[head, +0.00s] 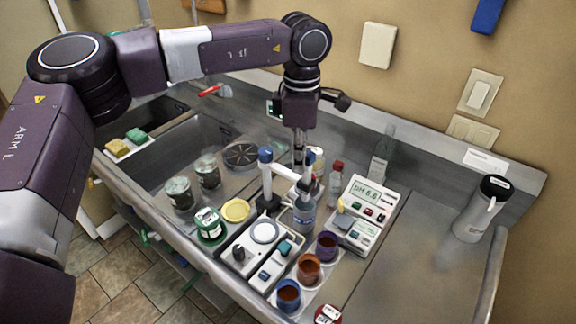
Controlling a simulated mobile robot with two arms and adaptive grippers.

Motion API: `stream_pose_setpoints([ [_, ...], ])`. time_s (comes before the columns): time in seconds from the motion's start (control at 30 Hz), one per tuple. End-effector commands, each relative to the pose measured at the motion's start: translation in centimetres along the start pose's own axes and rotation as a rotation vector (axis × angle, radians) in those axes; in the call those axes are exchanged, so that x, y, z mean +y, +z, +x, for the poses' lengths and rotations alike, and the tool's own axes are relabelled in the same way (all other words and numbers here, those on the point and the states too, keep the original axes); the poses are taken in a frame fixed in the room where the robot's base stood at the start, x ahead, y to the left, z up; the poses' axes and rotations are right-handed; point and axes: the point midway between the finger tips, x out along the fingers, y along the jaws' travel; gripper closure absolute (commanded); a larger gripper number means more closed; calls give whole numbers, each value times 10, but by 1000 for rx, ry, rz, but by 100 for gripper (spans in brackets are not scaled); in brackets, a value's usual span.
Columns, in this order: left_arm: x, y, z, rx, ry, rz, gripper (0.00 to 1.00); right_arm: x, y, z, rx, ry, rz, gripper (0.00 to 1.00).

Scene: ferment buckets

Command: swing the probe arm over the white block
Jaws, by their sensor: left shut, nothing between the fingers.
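The probe arm (286,172) is a pale bar that reaches right from the top of a white post (267,182) with a blue cap. My left gripper (299,161) points down, shut and empty, at the probe arm in the picture. I cannot tell whether it touches the bar. My right gripper is not in view.
A pH meter (366,193) stands to the right. Several coloured cups (308,270) stand in front.

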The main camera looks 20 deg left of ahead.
Motion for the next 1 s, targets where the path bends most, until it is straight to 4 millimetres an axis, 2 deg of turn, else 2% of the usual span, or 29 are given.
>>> stream_pose_setpoints([
  [0.3,19,17,-1,0,-1,1,100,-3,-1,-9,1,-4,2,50],
  [0.73,23,19,0,0,0,1,100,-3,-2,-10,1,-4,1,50],
  [1.0,42,29,-2,0,-1,0,100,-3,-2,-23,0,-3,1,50],
])
